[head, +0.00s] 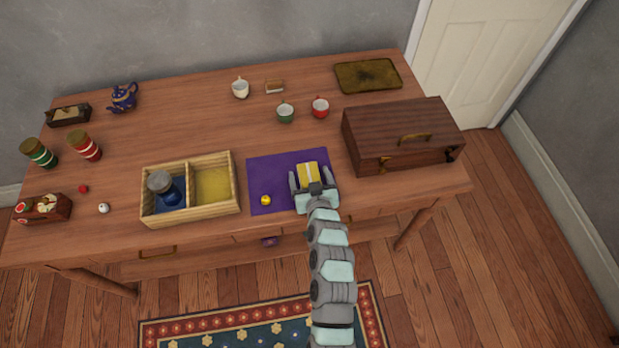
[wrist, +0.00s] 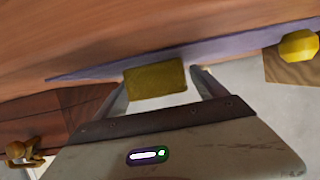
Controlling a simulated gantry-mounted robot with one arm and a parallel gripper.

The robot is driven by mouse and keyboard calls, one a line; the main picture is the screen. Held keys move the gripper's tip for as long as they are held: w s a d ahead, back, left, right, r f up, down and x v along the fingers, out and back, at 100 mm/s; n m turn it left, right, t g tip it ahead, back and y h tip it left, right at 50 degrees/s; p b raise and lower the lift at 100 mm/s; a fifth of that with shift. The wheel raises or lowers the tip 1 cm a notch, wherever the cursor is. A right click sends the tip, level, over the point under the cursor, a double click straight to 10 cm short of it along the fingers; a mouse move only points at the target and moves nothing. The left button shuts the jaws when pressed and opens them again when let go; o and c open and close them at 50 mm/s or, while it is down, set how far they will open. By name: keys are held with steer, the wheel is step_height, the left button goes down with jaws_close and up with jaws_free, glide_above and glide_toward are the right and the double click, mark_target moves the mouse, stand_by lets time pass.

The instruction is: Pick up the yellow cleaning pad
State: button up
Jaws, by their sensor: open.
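The yellow cleaning pad (head: 308,174) lies on the purple mat (head: 262,178) on the table. My gripper (head: 311,179) is open, with one finger on each side of the pad in the head view. In the wrist view the pad (wrist: 155,79) shows between the two fingers (wrist: 160,88), near their tips. I cannot tell whether the fingers touch it.
A small yellow ball-like object (head: 266,200) is on the mat left of my gripper. A wooden box with two compartments (head: 236,208) stands left of the mat, with a dark blue jar (head: 163,186) in it. A dark wooden chest (head: 400,140) stands close on the right. Cups (head: 285,114) stand behind.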

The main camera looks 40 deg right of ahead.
steer(key=shift+c, duration=0.4)
steer(key=c, duration=1.3)
